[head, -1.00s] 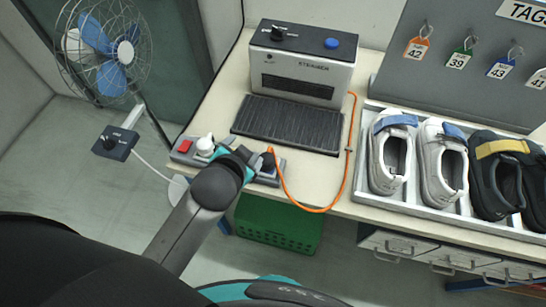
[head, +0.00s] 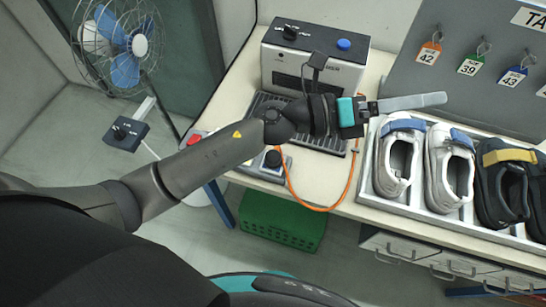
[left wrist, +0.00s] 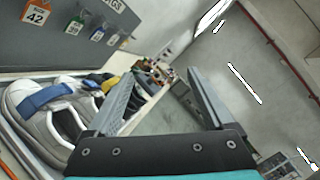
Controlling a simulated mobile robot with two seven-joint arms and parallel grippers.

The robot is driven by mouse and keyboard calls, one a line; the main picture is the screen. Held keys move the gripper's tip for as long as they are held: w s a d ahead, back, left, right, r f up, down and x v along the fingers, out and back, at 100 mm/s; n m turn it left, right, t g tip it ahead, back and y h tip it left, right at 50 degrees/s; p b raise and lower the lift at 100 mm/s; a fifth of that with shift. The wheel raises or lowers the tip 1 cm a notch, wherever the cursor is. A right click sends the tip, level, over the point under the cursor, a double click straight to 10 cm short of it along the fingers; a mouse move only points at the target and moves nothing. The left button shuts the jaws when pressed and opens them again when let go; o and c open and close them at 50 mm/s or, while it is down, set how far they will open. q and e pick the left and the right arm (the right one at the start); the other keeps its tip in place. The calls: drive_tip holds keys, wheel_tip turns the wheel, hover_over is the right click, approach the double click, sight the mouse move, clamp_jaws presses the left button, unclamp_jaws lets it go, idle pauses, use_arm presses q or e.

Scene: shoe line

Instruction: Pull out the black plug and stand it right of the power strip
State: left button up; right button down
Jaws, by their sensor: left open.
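The power strip (head: 258,171) lies along the table's front left edge, largely hidden behind my left arm. Its red switch (head: 194,138) shows at the left end. The black plug (head: 272,159) sits upright at the strip's right part, with an orange cable beside it. My left gripper (head: 430,101) is raised over the table, up and right of the plug, pointing right above the shoe tray's back edge. In the left wrist view its two fingers (left wrist: 163,78) are apart with nothing between them. My right gripper is not in view.
A heater-like machine (head: 312,55) stands behind, its dark grille mat (head: 335,142) partly under my arm. A tray of shoes (head: 366,190) is on the right. The orange cable (head: 350,180) loops along the front edge. A fan (head: 118,45) stands at left, a green crate (head: 283,222) below.

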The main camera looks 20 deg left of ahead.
use_arm(q)
wheel_tip(320, 180, down, 5)
drive_tip(key=s+d+m+g+y, duration=0.2)
drive_tip(key=s+m+g, duration=0.1)
drive_tip(key=m+g, duration=0.25)
drive_tip(key=m+g+y, duration=0.2)
drive_tip(key=m+y, duration=0.8)
drive_tip(key=y, duration=0.6)
hover_over(273, 155)
wheel_tip(273, 155, down, 15)
drive_tip(key=shift+r+p, duration=0.15)
drive_tip(key=shift+p, duration=0.15)
wheel_tip(273, 155, down, 8)
drive_tip(key=b, duration=0.6)
drive_tip(key=shift+f+b, duration=0.6)
drive_tip(key=shift+b, duration=0.1)
